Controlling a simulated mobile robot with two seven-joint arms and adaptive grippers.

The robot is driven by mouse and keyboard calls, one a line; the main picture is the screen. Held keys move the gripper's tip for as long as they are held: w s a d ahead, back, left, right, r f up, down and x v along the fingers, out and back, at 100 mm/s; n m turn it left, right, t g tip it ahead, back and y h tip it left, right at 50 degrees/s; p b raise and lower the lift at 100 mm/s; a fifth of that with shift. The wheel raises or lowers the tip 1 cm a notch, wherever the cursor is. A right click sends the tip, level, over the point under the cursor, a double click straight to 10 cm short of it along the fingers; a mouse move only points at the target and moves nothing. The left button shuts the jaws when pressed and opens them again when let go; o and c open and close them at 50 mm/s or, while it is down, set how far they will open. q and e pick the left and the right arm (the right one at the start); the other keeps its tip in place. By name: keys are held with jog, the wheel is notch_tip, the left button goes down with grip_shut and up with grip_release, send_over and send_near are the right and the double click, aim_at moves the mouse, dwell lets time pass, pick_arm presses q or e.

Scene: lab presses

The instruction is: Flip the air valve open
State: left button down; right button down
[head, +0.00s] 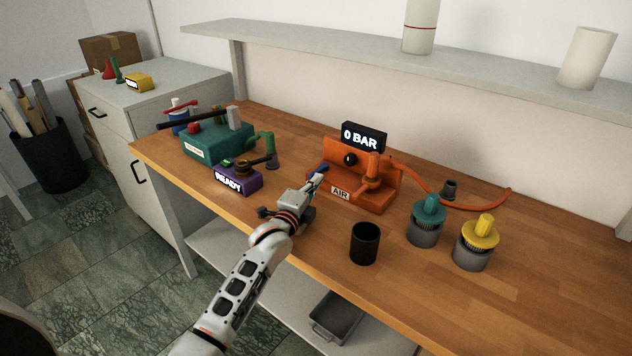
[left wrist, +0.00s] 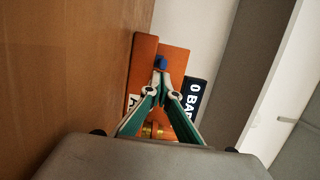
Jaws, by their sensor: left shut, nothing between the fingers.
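The orange air unit (head: 362,190) stands on the wooden bench with an AIR label on its front and a display (head: 364,137) reading 0 BAR on top. A blue valve handle (head: 323,168) sticks out at its left side. My left gripper (head: 316,181) is shut and empty, with its fingertips right at the blue handle. In the left wrist view the closed fingertips (left wrist: 161,72) lie just below the blue handle (left wrist: 160,61); I cannot tell whether they touch. The handle's lower part is hidden by the fingers. My right gripper is not in view.
A teal press (head: 213,143) and a purple READY box (head: 237,180) stand to the left. A black cup (head: 364,243), a teal-topped brush (head: 427,220) and a yellow-topped brush (head: 475,243) stand to the right. An orange hose (head: 470,207) runs rightward. A shelf (head: 330,48) hangs behind.

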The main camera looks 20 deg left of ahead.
pick_arm(q)
jog(key=shift+a+m+h, duration=0.3)
jog(key=shift+h, duration=0.2)
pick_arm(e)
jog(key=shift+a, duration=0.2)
pick_arm(q)
jog(key=shift+a+m+g+h+p, duration=0.35)
jog(key=shift+m+h, duration=0.15)
jog(key=shift+h, duration=0.3)
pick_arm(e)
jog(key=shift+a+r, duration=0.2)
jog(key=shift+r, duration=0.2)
pick_arm(q)
jog(key=shift+w+a, duration=0.15)
jog(key=shift+a, duration=0.4)
jog(key=shift+w+a+p, duration=0.15)
jog(key=shift+w+a, duration=0.05)
jog(key=shift+a, duration=0.3)
jog(key=shift+w+a+p, duration=0.15)
jog(key=shift+w+a, duration=0.05)
jog(key=shift+a, duration=0.25)
jog(key=shift+w+a, duration=0.65)
jog(key=shift+a, duration=0.2)
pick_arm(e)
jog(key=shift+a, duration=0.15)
pick_arm(q)
jog(key=shift+w+a, duration=0.1)
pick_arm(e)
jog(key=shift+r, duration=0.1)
